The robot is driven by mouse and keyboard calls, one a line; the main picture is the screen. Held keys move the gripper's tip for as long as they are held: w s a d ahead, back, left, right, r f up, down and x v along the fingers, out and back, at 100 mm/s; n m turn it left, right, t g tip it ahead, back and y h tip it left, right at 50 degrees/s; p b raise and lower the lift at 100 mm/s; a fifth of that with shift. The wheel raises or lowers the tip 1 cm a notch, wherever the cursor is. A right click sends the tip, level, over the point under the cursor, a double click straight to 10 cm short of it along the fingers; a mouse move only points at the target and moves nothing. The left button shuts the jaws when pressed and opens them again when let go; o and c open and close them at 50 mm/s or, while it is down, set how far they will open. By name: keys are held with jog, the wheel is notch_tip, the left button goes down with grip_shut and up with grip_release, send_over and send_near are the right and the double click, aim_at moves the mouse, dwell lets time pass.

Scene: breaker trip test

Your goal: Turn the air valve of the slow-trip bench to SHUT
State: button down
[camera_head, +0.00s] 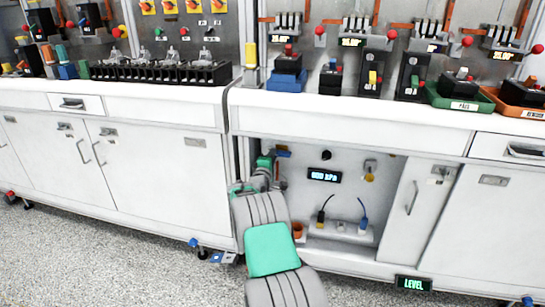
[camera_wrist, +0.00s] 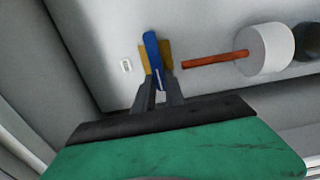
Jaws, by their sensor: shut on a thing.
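In the head view my arm reaches into the open bay under the right bench, and a small blue and yellow piece (camera_head: 283,151) shows just beyond the wrist. The fingers are hidden there. I cannot read any SHUT marking.
An orange-red rod (camera_wrist: 215,60) joined to a white cylinder (camera_wrist: 266,49) lies right of the lever. The bay's back panel holds an RPM display (camera_head: 324,175) and a yellow-tipped fitting (camera_head: 370,170). A shelf (camera_head: 335,243) is below. A cabinet door (camera_head: 412,205) bounds the right.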

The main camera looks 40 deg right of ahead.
jog(key=c, duration=1.4)
grip_release()
jog(key=p+v, duration=0.2)
jog(key=v, duration=0.6)
jog(key=shift+w+f, duration=0.1)
